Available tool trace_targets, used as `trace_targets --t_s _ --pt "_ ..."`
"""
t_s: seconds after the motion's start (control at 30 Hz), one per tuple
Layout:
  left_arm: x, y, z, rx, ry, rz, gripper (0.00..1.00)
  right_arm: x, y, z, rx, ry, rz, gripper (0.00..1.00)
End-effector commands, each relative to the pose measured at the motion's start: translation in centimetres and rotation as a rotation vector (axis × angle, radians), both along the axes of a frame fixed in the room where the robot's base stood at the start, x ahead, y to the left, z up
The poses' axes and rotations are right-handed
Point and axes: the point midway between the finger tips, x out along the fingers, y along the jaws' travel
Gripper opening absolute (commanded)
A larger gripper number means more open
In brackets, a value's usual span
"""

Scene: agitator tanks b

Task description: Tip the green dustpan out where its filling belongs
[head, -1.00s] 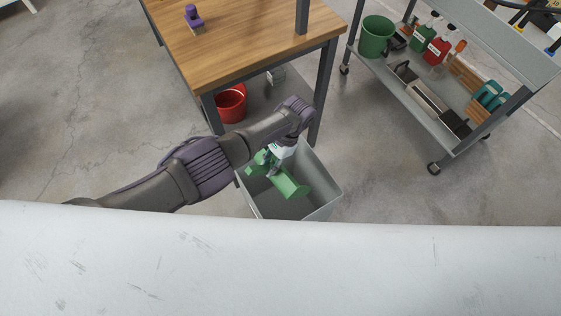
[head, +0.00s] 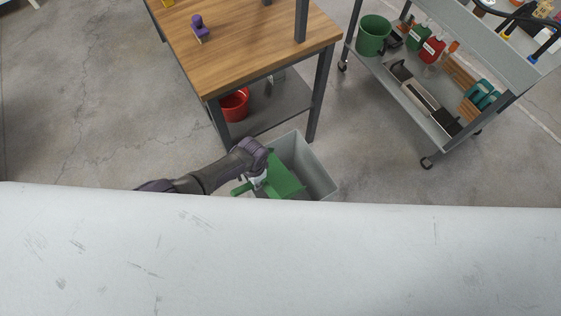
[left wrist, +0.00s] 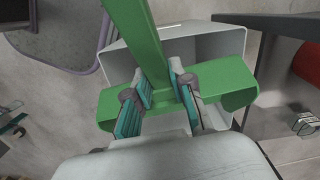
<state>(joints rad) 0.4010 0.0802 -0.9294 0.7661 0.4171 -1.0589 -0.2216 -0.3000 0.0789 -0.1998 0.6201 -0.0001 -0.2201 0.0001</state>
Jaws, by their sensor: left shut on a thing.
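The green dustpan (head: 284,178) is in the head view, over the opening of a grey bin (head: 318,168). My left gripper (head: 258,180) is shut on the dustpan, and a green end of it sticks out to the left of the gripper. In the left wrist view the teal-padded fingers of my left gripper (left wrist: 160,98) close around the green dustpan (left wrist: 222,84), with the grey bin (left wrist: 200,42) behind it. I see no filling on the dustpan. The bin's near side is hidden by a white surface. My right gripper is not in view.
A wooden table (head: 240,50) with a lower shelf stands behind the bin, with a red bucket (head: 234,104) below. A grey cart (head: 425,120) at the right carries a green bucket (head: 373,36) and bottles. The floor between them is clear.

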Motion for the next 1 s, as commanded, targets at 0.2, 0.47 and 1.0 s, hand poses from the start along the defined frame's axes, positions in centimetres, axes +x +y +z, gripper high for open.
trace_targets --t_s 0.2,0.47,1.0 --pt "-1.1 1.2 -1.0 -0.079 -0.066 0.001 0.0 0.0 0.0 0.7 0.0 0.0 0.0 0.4" --pt "-1.5 1.7 -2.1 -0.119 -0.102 0.001 0.0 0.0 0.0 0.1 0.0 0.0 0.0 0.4" --pt "-2.8 3.3 -7.0 -0.32 -0.275 0.001 0.0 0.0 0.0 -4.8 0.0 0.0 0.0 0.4"
